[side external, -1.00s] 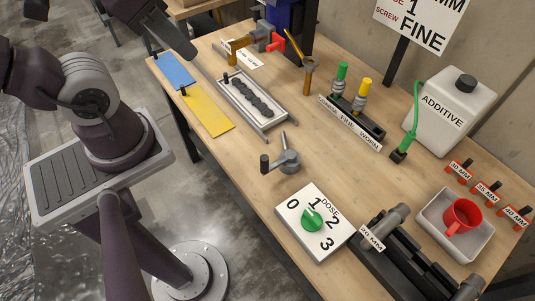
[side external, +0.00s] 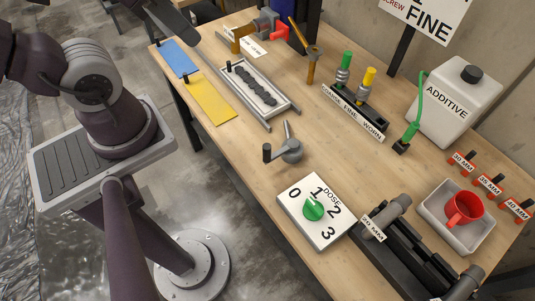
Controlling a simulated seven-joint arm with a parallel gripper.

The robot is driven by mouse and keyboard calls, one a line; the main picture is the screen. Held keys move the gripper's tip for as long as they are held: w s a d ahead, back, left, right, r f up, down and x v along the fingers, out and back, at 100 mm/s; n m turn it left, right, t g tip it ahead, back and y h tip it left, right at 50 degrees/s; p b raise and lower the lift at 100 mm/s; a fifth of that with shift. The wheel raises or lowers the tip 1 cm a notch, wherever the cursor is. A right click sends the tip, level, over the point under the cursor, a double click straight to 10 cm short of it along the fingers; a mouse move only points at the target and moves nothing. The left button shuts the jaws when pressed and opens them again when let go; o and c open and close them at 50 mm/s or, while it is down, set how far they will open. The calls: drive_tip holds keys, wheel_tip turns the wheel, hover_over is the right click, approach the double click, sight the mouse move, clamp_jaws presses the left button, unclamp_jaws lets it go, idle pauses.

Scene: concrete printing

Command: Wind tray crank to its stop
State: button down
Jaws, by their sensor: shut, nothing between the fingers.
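The tray crank (side external: 289,150) stands on the bench just in front of the printing tray. It has a grey hub, a short arm to the left with a dark upright handle (side external: 267,153), and a thin grey lever pointing away. The tray (side external: 284,108) is pale, lies between grey rails, and carries a dark wavy bead of printed material. Whether the crank is at its stop cannot be told. My gripper is not in view; only dark arm links show at the left and top, away from the crank.
A dose box (side external: 300,222) with a green knob at 1 stands right of the crank. Screws in a black rack (side external: 366,123), an additive jug (side external: 450,100) and a grey bin (side external: 440,225) with a red cup lie farther right. Blue and yellow mats (side external: 212,102) lie left.

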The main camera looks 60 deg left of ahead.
drive_tip(key=c, duration=2)
unclamp_jaws()
drive_tip(key=o, duration=0.7)
drive_tip(key=shift+g, duration=0.5)
drive_tip(key=w, duration=0.1)
drive_tip(key=w+f, duration=0.2)
drive_tip(key=shift+w+d+f, duration=0.15)
drive_tip(key=shift+w+d, duration=0.15)
drive_tip(key=shift+w, duration=0.1)
drive_tip(key=n+g, duration=0.2)
drive_tip(key=g, duration=0.1)
hover_over(267, 146)
drive_tip(key=a, duration=0.1)
wheel_tip(267, 146, down, 17)
drive_tip(key=shift+g, duration=0.8)
drive_tip(key=f, duration=1)
drive_tip(key=d+f, duration=0.1)
drive_tip(key=f, duration=0.4)
drive_tip(key=shift+f, duration=0.25)
clamp_jaws()
drive_tip(key=shift+r, duration=0.1)
